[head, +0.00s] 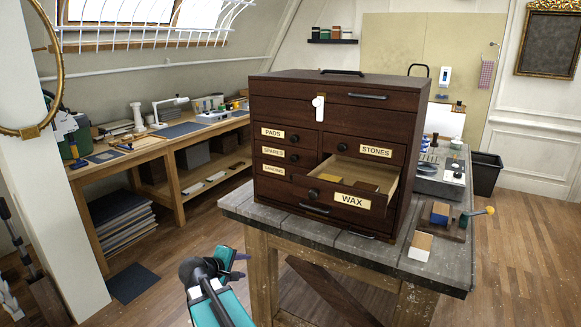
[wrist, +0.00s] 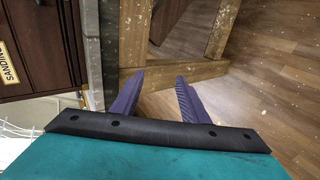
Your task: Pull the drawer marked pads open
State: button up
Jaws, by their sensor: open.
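The dark wooden chest (head: 330,95) stands on a grey workbench. The drawer marked PADS (head: 284,144) is the top one of the small left column, shut flush, with a dark round knob (head: 294,138) right of its label. My gripper (head: 240,265) is low in front of the bench, left of and below the chest, apart from the drawer. In the wrist view its two purple fingers (wrist: 157,82) are spread with nothing between them. The PADS drawer does not show in the wrist view; a SANDING label (wrist: 9,64) shows at its left edge.
The WAX drawer (head: 340,198) stands open at lower right of the chest, with blocks inside. Drawers marked SPARES (head: 272,151) and STONES (head: 375,151) are shut. A two-tone block (head: 420,246) lies on the bench top (head: 385,257).

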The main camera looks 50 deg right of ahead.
jog(key=d+r+t+h+p, duration=0.15)
jog(key=d+r, duration=0.25)
jog(key=r, duration=0.6)
jog(key=d+r+g+h, duration=0.1)
jog(key=d+r+h, duration=0.2)
jog(key=r, duration=0.8)
jog(key=h, duration=0.3)
send_near(293, 139)
jog(key=v, duration=0.5)
jog(key=shift+s+t+p, duration=0.15)
jog(key=shift+t+p, duration=0.1)
jog(key=shift+p, duration=0.05)
jog(key=p+x, duration=0.3)
jog(key=x, duration=0.9)
jog(key=shift+d, duration=0.1)
jog(key=shift+p+x, duration=0.35)
jog(key=shift+x, duration=0.45)
jog(key=shift+f, duration=0.15)
grip_shut()
